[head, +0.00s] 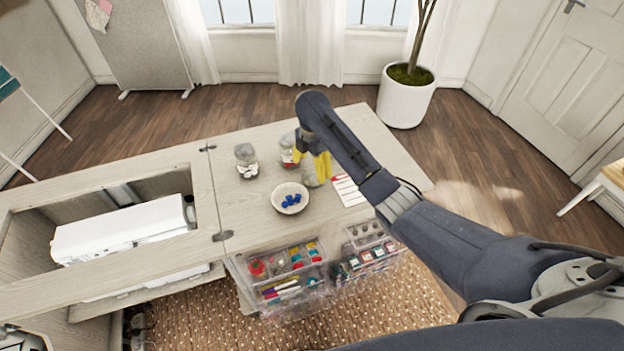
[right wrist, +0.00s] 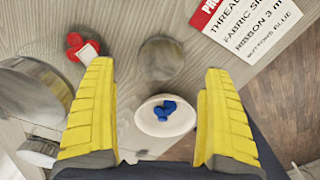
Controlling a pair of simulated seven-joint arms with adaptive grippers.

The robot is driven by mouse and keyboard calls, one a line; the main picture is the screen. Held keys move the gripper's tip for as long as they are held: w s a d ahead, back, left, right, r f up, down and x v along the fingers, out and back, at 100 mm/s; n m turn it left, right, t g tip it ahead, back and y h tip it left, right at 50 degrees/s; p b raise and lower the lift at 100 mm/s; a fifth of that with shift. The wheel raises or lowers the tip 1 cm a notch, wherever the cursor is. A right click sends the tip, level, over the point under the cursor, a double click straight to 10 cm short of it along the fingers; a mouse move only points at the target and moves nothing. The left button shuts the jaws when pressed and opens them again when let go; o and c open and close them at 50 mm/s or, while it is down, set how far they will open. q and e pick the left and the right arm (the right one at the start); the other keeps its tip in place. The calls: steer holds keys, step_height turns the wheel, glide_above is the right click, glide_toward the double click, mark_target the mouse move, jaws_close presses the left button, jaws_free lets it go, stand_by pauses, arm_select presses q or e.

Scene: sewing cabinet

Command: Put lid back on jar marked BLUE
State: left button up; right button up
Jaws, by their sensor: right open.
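My right gripper (head: 311,168) is open, its yellow fingers above the cabinet top. In the right wrist view nothing is held between them. A grey, see-through round shape (right wrist: 158,63) lies beyond the gap; I cannot tell if it is a jar from above or a lid. A white bowl (head: 290,209) with blue buttons (head: 291,200) stands in front of the gripper. A glass jar (head: 246,161) with pale contents stands left. Another jar (head: 287,152) with red contents is partly behind the gripper. No BLUE marking is readable on a jar. My left gripper is out of view.
A card (head: 347,191) with a red heading lies right of the bowl; its last line mentions buttons blue. A white sewing machine (head: 120,234) sits in the left opening. Clear organizers (head: 290,270) hang at the front. The right end of the top is clear.

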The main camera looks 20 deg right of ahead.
mark_target(312, 178)
steer(key=shift+s+f, duration=0.1)
steer(key=shift+f, duration=2.45)
steer(key=c, duration=0.9)
